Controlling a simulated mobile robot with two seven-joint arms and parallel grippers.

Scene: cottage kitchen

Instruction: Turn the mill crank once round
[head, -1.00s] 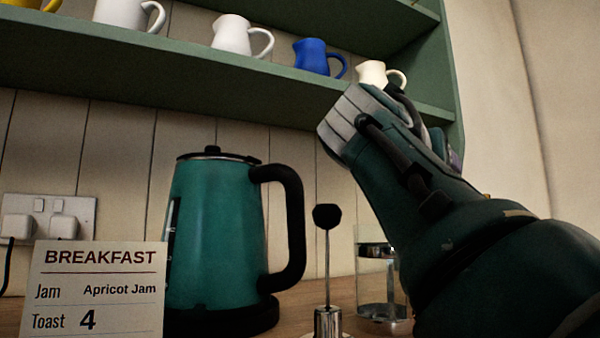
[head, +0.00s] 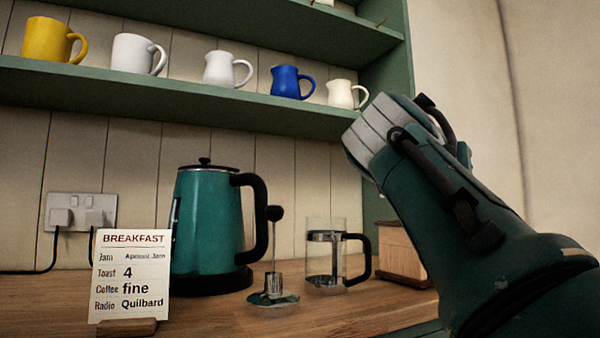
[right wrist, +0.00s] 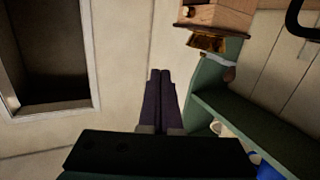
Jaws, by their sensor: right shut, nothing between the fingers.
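The mill is a wooden box (head: 402,252) on the counter at the right in the head view, partly hidden behind my right arm. In the right wrist view the wooden box (right wrist: 225,14) appears upside down at the top, with a small round knob on its side and a brass hopper (right wrist: 206,42) on it. A greyish bar and a dark end piece (right wrist: 229,74) show beyond the hopper; I cannot tell for sure that they are the crank. My right gripper (right wrist: 160,72) is shut and empty, apart from the mill. My left gripper is not in view.
A green shelf (head: 200,93) with mugs and jugs hangs above the counter (head: 350,315).

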